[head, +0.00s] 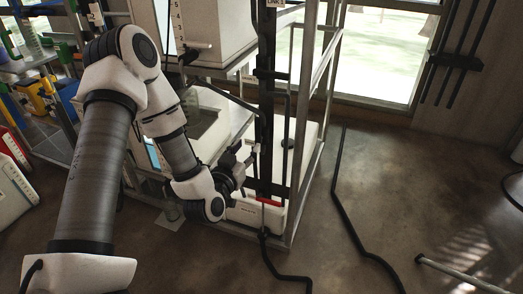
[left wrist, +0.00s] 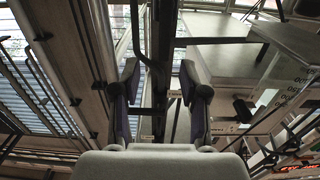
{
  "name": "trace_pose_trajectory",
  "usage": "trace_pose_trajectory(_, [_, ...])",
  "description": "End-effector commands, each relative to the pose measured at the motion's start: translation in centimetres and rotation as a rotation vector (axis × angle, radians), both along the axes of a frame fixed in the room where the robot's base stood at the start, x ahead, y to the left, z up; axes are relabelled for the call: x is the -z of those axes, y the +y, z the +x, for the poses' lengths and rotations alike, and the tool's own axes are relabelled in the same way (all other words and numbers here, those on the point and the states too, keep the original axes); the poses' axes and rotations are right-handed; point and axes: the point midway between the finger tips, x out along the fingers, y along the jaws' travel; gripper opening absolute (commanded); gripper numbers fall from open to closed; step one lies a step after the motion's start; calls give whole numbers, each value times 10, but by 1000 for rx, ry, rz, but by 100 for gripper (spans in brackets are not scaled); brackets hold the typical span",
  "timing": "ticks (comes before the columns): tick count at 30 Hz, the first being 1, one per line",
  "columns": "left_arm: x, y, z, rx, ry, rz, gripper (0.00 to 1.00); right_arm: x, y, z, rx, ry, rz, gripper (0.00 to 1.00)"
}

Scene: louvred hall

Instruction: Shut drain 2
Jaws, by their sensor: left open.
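A red lever (head: 269,201) sits low on the frame, at the top of a black hose that runs down to the floor. A dark handle (head: 287,143) shows higher on a thin upright pipe. I cannot read a label that tells which of these is drain 2. My left gripper (head: 246,157) is beside the frame's upright, above and left of the red lever, and touches nothing that I can make out. In the left wrist view the left gripper (left wrist: 160,82) has its fingers apart, with dark pipes beyond the gap. My right gripper is not in view.
Black hoses (head: 350,210) lie on the floor to the right, with a pale rod (head: 460,277). Shelves with coloured bins stand at left.

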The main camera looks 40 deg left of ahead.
Motion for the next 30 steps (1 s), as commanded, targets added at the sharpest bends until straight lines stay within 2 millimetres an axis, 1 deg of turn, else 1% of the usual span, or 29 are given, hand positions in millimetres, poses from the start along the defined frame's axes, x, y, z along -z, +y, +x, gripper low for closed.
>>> trace_pose_trajectory(1, [-3, 4, 1, -10, -24, 5, 44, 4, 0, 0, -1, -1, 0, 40])
trace_pose_trajectory(3, [-7, 5, 5, -12, -31, 8, 44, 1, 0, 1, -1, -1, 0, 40])
trace_pose_trajectory(7, [-7, 8, 17, -11, -28, 9, 44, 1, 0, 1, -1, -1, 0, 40])
trace_pose_trajectory(21, [-6, 23, 81, -10, -27, 7, 44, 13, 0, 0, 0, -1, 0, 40])
trace_pose_trajectory(25, [-7, 22, 80, -10, -23, 6, 44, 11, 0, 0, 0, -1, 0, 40])
trace_pose_trajectory(30, [-6, 25, 90, -10, -24, 7, 44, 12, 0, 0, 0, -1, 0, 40])
